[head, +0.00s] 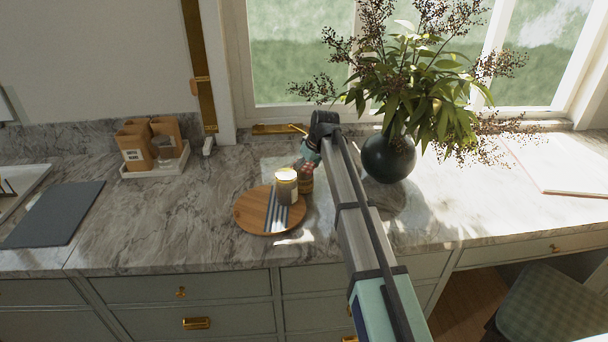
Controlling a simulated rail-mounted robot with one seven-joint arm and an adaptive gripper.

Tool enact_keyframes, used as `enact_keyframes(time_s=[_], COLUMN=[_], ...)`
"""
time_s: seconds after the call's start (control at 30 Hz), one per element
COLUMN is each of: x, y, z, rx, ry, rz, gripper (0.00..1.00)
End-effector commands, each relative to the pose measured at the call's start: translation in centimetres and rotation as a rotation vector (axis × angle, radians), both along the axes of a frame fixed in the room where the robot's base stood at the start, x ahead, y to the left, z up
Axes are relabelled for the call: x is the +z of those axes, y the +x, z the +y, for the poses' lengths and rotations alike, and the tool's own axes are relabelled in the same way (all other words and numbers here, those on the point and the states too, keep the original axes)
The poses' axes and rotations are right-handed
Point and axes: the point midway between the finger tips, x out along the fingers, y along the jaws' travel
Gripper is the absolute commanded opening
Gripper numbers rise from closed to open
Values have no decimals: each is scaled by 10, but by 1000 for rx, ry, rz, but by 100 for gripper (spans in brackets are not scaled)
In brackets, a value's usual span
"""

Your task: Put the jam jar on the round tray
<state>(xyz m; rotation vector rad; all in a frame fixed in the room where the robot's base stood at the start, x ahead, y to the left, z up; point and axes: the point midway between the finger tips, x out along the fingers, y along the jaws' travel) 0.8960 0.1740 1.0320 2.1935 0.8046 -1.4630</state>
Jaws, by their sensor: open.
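The round wooden tray (250,217) lies on the marble counter, with a grey striped cloth (277,214) across it. A pale glass jar with a cream-yellow top (286,187) stands upright at the tray's back right. Just right of and behind it is a small amber-brown jar (307,184), probably the jam jar, partly hidden. I cannot tell whether it rests on the tray's edge or on the counter beside it. My gripper (303,166) is open, pointing down right above the amber jar. Its fingertips are small and partly hidden, so contact is unclear.
A dark round vase (388,158) with a leafy plant stands right of my arm. A dark mat (55,214) lies at left. The counter left of the round tray is clear.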

Motion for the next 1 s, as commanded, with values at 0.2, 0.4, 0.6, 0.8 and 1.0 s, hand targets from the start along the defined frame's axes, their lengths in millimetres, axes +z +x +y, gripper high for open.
enact_keyframes(time_s=[0.2, 0.4, 0.6, 0.8, 1.0], x=[39, 66, 79, 81, 81], y=[-12, -21, -25, -26, -26], z=[-11, -18, -21, -22, -22], rx=[0, 0, 0, 0, 0], ry=[1, 1, 0, 0, 0], rz=[-3, -1, 0, 1, 0], gripper=[84, 84, 98, 98, 98])
